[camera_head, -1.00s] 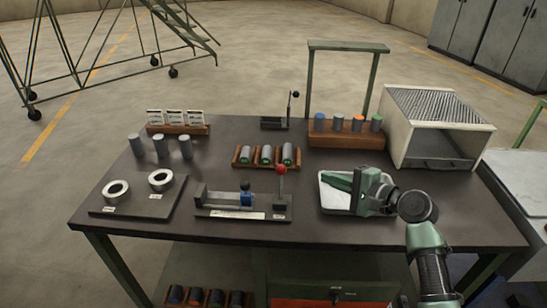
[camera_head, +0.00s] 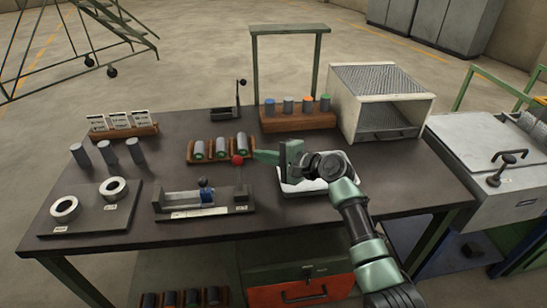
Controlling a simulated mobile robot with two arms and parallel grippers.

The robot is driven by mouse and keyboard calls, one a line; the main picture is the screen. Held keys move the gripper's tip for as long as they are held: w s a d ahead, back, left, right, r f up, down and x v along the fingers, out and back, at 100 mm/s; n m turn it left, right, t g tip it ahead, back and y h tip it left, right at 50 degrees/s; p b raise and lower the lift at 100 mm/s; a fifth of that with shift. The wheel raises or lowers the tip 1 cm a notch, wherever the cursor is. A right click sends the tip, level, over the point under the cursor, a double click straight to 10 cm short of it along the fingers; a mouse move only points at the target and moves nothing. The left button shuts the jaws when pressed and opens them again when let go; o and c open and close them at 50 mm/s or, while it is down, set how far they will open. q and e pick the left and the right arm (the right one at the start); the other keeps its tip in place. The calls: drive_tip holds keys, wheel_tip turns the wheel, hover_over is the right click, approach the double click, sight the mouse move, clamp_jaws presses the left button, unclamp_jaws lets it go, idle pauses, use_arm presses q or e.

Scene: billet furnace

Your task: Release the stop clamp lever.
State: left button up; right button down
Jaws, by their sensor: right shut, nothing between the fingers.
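The stop fixture (camera_head: 180,212) lies on the table left of centre, with a blue block (camera_head: 207,197) on its bar and a small dark knob above the block. A lever with a red ball (camera_head: 237,160) stands roughly upright at the fixture's right end. My right gripper (camera_head: 257,156) reaches in from the right, over the white tray (camera_head: 318,188). Its green fingers point left and are shut and empty. Their tips are just right of the red ball; I cannot tell whether they touch it. My left gripper is not in view.
A wooden rack (camera_head: 192,157) with several grey cylinders stands just behind the lever. A plate with two rings (camera_head: 90,210) is at left. A second wooden block (camera_head: 300,121) with several capped cylinders and a white box (camera_head: 375,75) stand at the back right.

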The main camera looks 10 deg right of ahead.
sight(239, 173)
drive_tip(key=x, duration=0.3)
drive_tip(key=shift+r, duration=0.1)
drive_tip(key=s+a+p, duration=0.1)
drive_tip(key=s+a+r+p, duration=0.1)
drive_tip(key=s, duration=0.1)
drive_tip(key=shift+s, duration=0.1)
drive_tip(key=shift+s, duration=0.1)
